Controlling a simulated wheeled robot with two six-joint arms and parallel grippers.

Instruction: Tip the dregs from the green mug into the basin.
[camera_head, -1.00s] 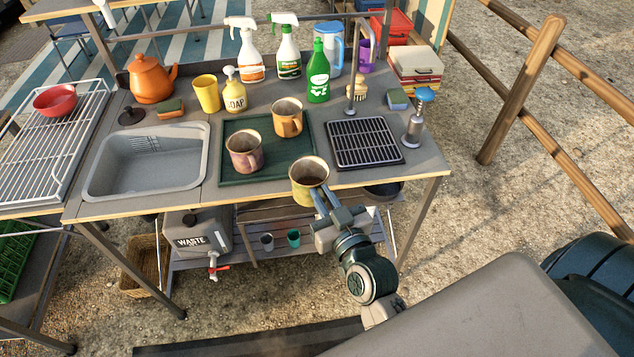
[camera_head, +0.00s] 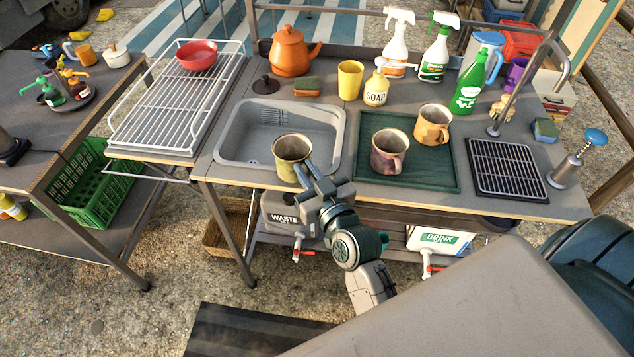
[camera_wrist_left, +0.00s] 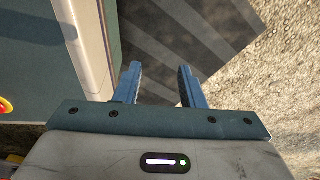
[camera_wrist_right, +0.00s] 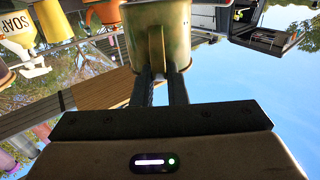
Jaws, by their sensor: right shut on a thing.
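The green mug (camera_head: 291,156) is olive green and stands upright, held by my right gripper (camera_head: 310,182) at the front edge of the basin (camera_head: 236,135) in the head view. In the right wrist view the mug (camera_wrist_right: 172,28) has its handle between the fingers of my right gripper (camera_wrist_right: 163,80). The grey basin is sunk in the worktop and its visible floor is empty. The mug hides part of its front right corner. I cannot see what is in the mug. My left gripper (camera_wrist_left: 160,85) is open and empty in the left wrist view, over the ground.
A dark green tray (camera_head: 428,178) right of the basin holds a purplish mug (camera_head: 389,152) and an orange mug (camera_head: 433,124). A wire rack (camera_head: 160,110) with a red bowl (camera_head: 196,55) is left. A kettle (camera_head: 291,54), yellow cup (camera_head: 350,80) and soap bottle (camera_head: 376,88) stand behind.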

